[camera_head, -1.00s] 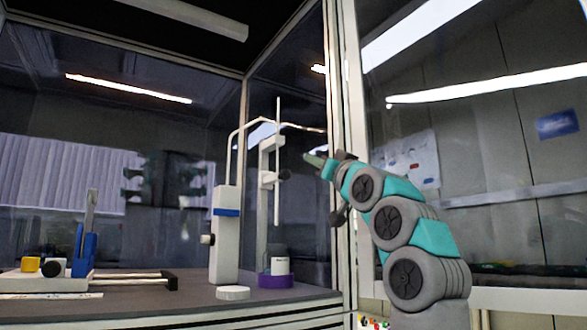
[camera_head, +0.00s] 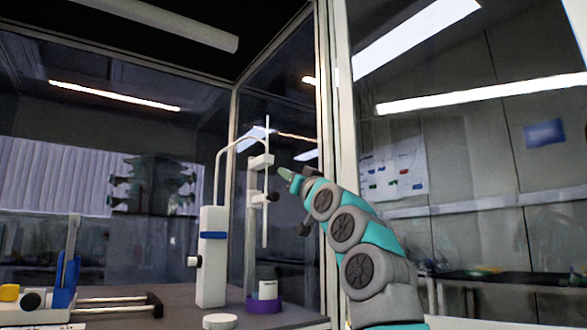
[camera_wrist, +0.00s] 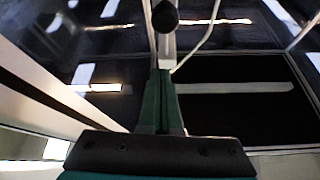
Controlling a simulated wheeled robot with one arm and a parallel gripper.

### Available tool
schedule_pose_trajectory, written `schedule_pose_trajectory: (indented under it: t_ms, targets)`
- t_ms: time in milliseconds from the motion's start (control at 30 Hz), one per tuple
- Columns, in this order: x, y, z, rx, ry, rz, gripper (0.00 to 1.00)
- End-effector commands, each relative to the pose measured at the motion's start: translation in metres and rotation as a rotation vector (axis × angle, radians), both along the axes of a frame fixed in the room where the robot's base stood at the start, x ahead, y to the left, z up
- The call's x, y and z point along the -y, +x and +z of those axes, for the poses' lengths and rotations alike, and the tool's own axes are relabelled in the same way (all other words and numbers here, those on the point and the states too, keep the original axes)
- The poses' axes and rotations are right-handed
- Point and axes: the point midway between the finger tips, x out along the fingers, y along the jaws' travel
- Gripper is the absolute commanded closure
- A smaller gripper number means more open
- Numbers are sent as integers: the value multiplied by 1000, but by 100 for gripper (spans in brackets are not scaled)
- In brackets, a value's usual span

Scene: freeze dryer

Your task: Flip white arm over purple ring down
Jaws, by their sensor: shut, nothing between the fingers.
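A purple ring (camera_head: 264,306) lies on the dark bench at the foot of a slim white stand, with a small white cup (camera_head: 268,289) in it. Above the ring, the stand carries a short white arm (camera_head: 261,161), a thin vertical white rod (camera_head: 265,225) and a black knob (camera_head: 273,197). My gripper (camera_head: 286,174) is just right of the stand, below the white arm's level and above the knob. In the wrist view my gripper (camera_wrist: 158,95) has its green fingers together and empty. The black knob (camera_wrist: 165,14) shows beyond the fingertips there. Contact cannot be told.
A white column with a blue band (camera_head: 213,258) and a bent tube stands left of the stand. A white disc (camera_head: 220,321) lies in front. A blue-and-white device (camera_head: 66,280) is at far left. Glass walls enclose the bench; a white frame post (camera_head: 343,130) is close to my arm.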

Motion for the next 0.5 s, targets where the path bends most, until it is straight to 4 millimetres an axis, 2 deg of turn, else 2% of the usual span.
schedule_pose_trajectory:
  t_ms: [33,200,300,400,500]
  targets:
    - [-2,4,6,-2,-1,0,100]
    - [-8,15,12,-3,1,0,100]
    - [-10,16,-8,-1,-1,-1,100]
    - [-12,17,-19,-3,0,-1,100]
    - [-14,16,-22,-1,-1,-1,100]
